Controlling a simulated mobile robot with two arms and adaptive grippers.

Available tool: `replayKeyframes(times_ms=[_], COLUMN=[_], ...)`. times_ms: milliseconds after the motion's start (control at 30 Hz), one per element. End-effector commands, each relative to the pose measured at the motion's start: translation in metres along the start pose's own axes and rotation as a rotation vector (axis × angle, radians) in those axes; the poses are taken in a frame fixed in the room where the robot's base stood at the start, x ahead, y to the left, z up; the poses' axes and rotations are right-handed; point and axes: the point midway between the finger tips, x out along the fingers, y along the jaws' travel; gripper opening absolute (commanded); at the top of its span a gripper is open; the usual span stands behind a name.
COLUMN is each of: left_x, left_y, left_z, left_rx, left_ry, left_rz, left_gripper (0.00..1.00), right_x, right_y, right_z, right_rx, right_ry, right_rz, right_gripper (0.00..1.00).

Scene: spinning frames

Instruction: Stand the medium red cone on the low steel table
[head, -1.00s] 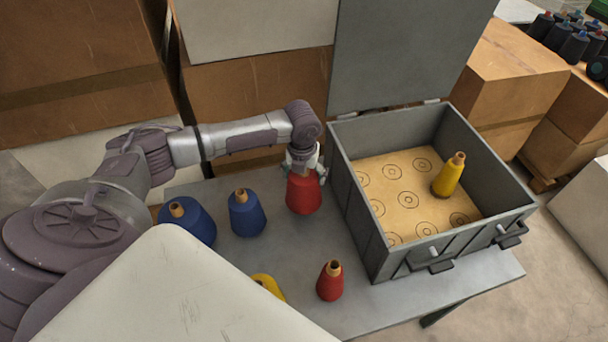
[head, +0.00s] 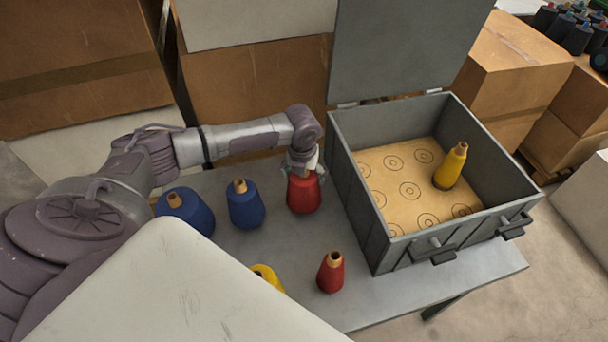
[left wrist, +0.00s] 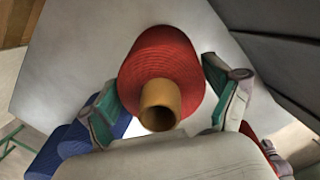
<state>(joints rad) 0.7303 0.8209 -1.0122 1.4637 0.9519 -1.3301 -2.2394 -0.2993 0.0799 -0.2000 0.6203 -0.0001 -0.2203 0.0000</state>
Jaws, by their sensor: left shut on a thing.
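The larger of the two red cones (head: 303,194), which I take as the medium one, is upright at my left gripper (head: 303,170). It also shows in the left wrist view (left wrist: 165,58), with its tan tube top between the two fingers of the gripper (left wrist: 165,108). The gripper is shut on the cone near its top. The cone is over the steel table (head: 290,240), left of the grey crate; I cannot tell whether its base touches the table. A smaller red cone (head: 330,274) stands nearer the front. My right gripper is out of view.
Two blue cones (head: 245,207) (head: 186,214) stand left of the held cone. A yellow cone (head: 266,276) is partly hidden at the front. The open grey crate (head: 368,225) holds another yellow cone (head: 450,167) on a ringed board. Bare table lies in front of the held cone.

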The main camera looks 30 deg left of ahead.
Motion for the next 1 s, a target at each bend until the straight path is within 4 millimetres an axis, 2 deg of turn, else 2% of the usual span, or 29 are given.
replayKeyframes(times_ms=[333, 367, 400, 767, 867, 1000], left_x=[0.006, 0.005, 0.005, 0.005, -0.003, -0.027], left_y=[0.000, 0.000, 0.000, 0.000, 0.000, 0.000], left_z=[0.000, 0.000, 0.000, -0.001, 0.000, 0.000], left_rx=[0.000, 0.000, 0.000, 0.000, 0.001, 0.001], left_ry=[-0.002, -0.002, -0.002, 0.001, -0.001, -0.003], left_rz=[-0.001, -0.001, -0.001, 0.001, -0.001, -0.001], left_gripper=[0.24, 0.94, 1.00, 1.00, 1.00, 1.00], right_x=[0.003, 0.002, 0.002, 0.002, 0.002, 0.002], right_y=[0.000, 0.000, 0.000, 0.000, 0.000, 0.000], right_z=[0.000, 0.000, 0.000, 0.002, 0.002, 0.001], right_rx=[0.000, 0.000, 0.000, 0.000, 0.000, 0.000], right_ry=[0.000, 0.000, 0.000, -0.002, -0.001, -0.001], right_rz=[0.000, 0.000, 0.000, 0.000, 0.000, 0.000], right_gripper=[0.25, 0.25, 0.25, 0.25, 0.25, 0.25])
